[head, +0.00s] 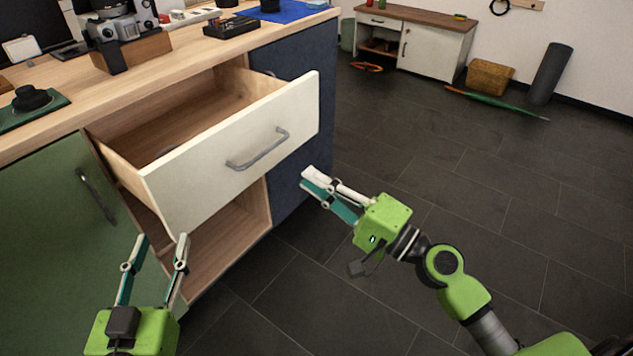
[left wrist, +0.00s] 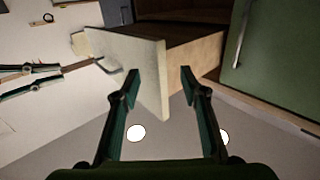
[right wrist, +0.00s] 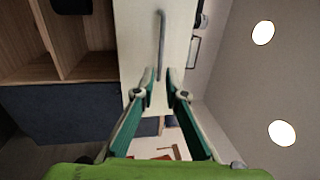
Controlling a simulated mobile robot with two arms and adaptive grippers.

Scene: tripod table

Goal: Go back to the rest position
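My left gripper (head: 157,247) is open and empty in front of the cabinet, below the left end of the open drawer front. It also shows open in the left wrist view (left wrist: 159,72). My right gripper (head: 310,181) is in front of the drawer's right end, a little below and right of the handle, apart from it. In the right wrist view its fingers (right wrist: 163,76) stand slightly apart with nothing between them. The open drawer (head: 230,157) has a cream front and a grey bar handle (head: 258,149). What lies deep inside the drawer is hidden.
The wooden worktop (head: 60,80) carries a coffee machine (head: 120,22), a black box (head: 232,27) and a green mat (head: 35,112). A green cabinet door (head: 60,230) is at the left. A basket (head: 490,77) stands far back.

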